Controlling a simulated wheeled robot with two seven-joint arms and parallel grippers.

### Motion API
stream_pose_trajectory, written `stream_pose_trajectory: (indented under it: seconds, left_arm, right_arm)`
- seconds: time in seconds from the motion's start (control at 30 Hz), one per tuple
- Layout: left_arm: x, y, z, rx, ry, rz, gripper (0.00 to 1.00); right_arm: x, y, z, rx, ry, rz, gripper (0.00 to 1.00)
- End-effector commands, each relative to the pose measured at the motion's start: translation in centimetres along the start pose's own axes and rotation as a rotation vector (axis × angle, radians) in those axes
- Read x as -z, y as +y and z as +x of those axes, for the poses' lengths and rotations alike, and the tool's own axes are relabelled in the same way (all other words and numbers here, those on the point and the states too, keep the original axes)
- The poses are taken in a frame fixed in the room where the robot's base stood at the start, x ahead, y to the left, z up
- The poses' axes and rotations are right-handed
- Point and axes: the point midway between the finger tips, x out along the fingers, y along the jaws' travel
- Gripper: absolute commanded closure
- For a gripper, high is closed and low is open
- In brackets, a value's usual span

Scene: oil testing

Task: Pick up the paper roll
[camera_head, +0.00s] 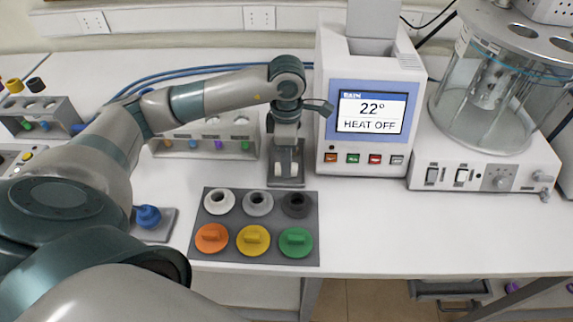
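My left gripper (286,168) points down over a small grey stand (286,183) on the white table, just left of the heater unit. Small pale shapes show at its fingertips. I cannot tell whether they are the fingers or part of a paper roll, nor whether the gripper is open or shut. No paper roll can be clearly made out; the gripper covers most of the stand. My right gripper is not in view.
The heater unit (328,140) reads 22° and HEAT OFF. A glass bath (455,110) stands right of it. A grey tray (228,226) with coloured caps lies in front. A tube rack (165,148) is behind my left arm. The table's front right is clear.

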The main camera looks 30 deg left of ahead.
Motion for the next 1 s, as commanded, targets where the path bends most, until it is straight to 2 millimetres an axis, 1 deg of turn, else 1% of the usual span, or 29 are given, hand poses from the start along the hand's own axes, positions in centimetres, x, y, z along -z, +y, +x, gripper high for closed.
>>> stream_pose_trajectory:
  seconds: [0.03,0.2,0.67,0.7,0.77,0.8,0.83,1.0]
  left_arm:
    - [0.1,-0.1,0.4,0.004,0.003,-0.001,0.61]
    - [0.1,0.0,1.9,0.0,0.001,-0.001,0.61]
    - [0.1,0.0,2.0,-0.001,0.0,0.0,0.61]
    - [0.1,0.0,2.0,-0.001,0.0,0.0,0.63]
    - [0.1,0.0,2.0,-0.001,0.0,0.0,0.78]
    - [0.1,0.0,2.0,-0.001,0.0,0.0,0.87]
    - [0.1,0.0,2.0,-0.001,0.0,0.0,0.93]
    - [0.1,0.0,2.0,-0.001,0.0,0.0,0.93]
  right_arm:
    - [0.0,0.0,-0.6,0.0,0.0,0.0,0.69]
    - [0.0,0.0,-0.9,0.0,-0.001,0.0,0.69]
    - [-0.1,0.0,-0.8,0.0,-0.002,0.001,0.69]
    - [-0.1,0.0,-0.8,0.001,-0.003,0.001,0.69]
    - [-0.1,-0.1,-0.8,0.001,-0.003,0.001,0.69]
    - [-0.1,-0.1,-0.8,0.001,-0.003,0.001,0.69]
    - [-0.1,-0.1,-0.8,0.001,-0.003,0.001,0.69]
    - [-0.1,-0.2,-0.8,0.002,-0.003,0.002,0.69]
